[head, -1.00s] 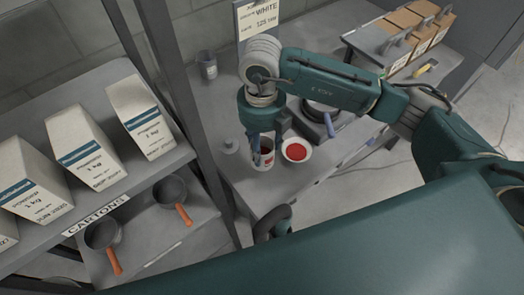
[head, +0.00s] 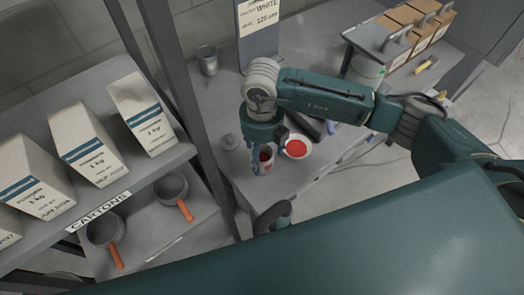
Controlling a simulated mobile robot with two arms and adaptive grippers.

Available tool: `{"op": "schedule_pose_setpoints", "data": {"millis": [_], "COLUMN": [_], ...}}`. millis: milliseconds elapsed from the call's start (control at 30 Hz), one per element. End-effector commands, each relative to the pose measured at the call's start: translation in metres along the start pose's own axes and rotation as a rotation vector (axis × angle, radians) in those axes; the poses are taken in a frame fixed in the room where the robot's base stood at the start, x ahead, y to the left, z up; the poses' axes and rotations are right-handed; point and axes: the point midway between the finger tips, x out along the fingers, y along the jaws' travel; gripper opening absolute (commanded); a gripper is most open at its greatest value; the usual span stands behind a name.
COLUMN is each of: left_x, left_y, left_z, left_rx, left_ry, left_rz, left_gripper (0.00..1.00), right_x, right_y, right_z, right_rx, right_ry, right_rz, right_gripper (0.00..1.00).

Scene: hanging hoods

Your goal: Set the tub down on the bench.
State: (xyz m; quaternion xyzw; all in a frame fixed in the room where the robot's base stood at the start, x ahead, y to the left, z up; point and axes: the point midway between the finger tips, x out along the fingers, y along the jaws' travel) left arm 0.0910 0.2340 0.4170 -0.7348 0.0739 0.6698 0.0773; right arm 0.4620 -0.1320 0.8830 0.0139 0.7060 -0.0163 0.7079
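I cannot tell whether the tub's base touches the bench. My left gripper is not in view.
A white dish with red contents (head: 297,148) is close to the tub's right. A grey cup (head: 207,60) stands farther back. A rack post (head: 190,100) and a shelf of cartons (head: 85,145) stand left.

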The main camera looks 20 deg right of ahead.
Motion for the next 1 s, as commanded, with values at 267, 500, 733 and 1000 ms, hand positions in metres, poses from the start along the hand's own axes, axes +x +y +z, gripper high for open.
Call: {"op": "schedule_pose_setpoints", "data": {"millis": [267,500,733,1000], "left_x": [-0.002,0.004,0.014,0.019], "left_y": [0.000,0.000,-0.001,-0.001], "left_z": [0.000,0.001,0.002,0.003], "left_rx": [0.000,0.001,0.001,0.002], "left_ry": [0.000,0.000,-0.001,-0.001], "left_rz": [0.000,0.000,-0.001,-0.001], "left_gripper": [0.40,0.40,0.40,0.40], "right_x": [-0.002,-0.029,-0.080,-0.118], "right_y": [0.000,0.000,0.001,0.000], "right_z": [0.000,0.002,0.002,0.001], "right_rx": [0.000,-0.001,0.000,-0.001], "right_ry": [0.000,-0.005,-0.006,-0.001], "right_rz": [0.000,0.001,0.001,0.000], "right_gripper": [0.70,0.70,0.70,0.70]}}
